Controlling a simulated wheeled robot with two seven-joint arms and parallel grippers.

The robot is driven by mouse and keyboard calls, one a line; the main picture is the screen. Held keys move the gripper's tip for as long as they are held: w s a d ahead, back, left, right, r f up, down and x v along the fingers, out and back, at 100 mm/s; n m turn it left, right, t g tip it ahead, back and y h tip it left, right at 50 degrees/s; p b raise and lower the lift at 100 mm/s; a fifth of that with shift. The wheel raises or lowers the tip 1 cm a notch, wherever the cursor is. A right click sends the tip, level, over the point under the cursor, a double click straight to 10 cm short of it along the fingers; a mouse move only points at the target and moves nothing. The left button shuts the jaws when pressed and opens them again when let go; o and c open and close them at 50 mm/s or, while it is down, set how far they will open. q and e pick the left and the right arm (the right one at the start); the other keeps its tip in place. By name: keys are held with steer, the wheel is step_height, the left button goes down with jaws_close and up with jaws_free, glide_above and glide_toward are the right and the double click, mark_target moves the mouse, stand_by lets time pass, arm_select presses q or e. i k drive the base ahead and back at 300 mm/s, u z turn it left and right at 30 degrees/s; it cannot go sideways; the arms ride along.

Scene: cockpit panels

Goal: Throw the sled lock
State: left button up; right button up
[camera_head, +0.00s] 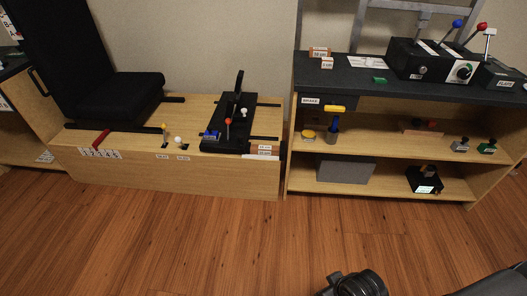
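A low wooden bench (250,180) stands at the left, with a black seat (122,97) on dark rails. On its front edge are a red handle (101,138) above a strip of numbers, a small yellow-topped lever (164,128) and a white knob (178,139). Small labels sit below these two, too small to read, so I cannot tell which control is the sled lock. A black unit (226,137) on the bench's right carries a red-knobbed lever (228,122). Black and grey parts of my arm show at the bottom right; neither gripper's fingers are in view.
A wooden shelf unit (289,150) stands right of the bench. Its dark top (330,85) bears black lever boxes (410,62); a grey block (345,170) and small items fill the shelves. The wooden floor (180,240) in front is clear.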

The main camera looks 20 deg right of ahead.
mark_target(177, 139)
steer(key=z, duration=0.5)
steer(key=i, duration=0.9)
steer(key=z, duration=0.2)
